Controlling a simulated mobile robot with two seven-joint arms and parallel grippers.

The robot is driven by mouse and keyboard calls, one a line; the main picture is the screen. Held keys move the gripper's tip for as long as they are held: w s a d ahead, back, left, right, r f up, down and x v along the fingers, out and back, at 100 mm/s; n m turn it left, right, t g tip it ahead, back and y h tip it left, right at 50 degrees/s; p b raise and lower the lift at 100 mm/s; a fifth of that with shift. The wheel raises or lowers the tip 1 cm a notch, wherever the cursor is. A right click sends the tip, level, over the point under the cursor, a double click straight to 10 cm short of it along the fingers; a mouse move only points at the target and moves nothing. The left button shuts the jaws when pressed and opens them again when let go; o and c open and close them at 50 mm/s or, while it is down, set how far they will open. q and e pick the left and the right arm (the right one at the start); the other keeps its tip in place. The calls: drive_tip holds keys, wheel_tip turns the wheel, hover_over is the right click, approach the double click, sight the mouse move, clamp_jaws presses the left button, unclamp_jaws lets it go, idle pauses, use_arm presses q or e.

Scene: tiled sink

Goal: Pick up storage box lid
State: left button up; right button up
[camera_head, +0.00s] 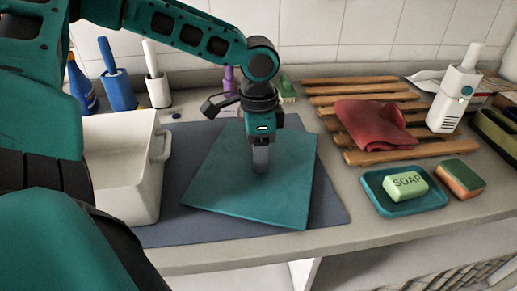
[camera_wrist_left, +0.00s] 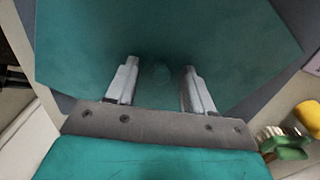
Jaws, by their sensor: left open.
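The storage box lid is a flat teal panel (camera_head: 225,185) lying on a dark grey mat (camera_head: 165,215) in the head view. It fills most of the left wrist view (camera_wrist_left: 160,30). My left gripper (camera_head: 261,168) points down over the middle of the lid. In the left wrist view its two fingers (camera_wrist_left: 153,85) are apart, with nothing visible held between them. I cannot tell whether the fingertips touch the lid. A white storage box (camera_head: 120,165) stands to the left of the lid, partly hidden by my arm. My right gripper is not in view.
A wooden rack (camera_head: 365,95) with a red cloth (camera_head: 372,125) lies at the right. In front of it are a teal dish (camera_head: 375,190) with green soap (camera_head: 405,184) and a sponge (camera_head: 460,178). Brushes in a blue holder (camera_head: 119,92) and white holder (camera_head: 157,88) stand behind the box.

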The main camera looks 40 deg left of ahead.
use_arm(q)
drive_tip(key=shift+c, duration=0.2)
drive_tip(key=shift+c, duration=0.8)
clamp_jaws()
drive_tip(key=shift+r, duration=0.15)
